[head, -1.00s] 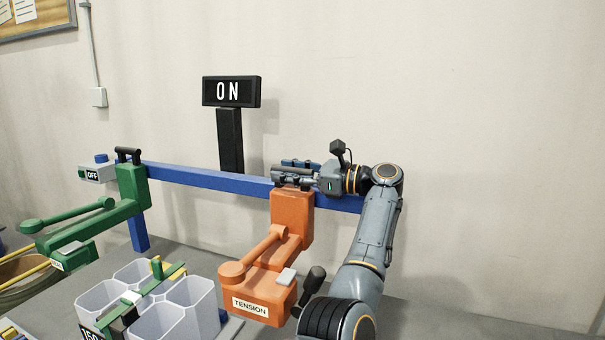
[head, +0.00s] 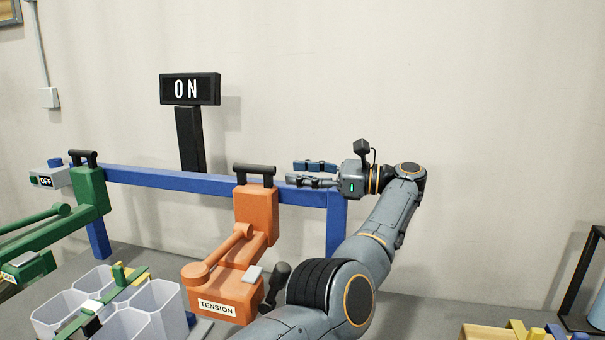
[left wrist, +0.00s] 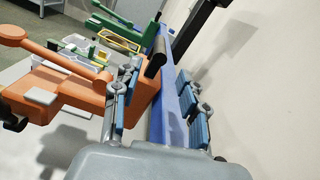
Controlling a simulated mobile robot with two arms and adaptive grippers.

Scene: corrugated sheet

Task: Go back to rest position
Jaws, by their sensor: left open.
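My left gripper (head: 294,172) is open and empty in the head view, beside the blue rail's right end and pointing left. Its fingertips are a little to the right of the black handle (head: 254,168) on top of the orange TENSION unit (head: 258,213), with a small gap. In the left wrist view the two blue-padded fingers (left wrist: 160,75) are spread apart. The orange unit (left wrist: 68,88) and its black handle (left wrist: 155,65) show beyond and to the left of them. My right gripper is not in view.
The blue rail (head: 150,178) runs from the green unit (head: 90,190) to the orange unit and beyond. A black ON sign (head: 190,89) stands behind it. Clear cups (head: 150,300) sit front left, a wooden box (head: 485,333) front right. Bare wall is behind my arm.

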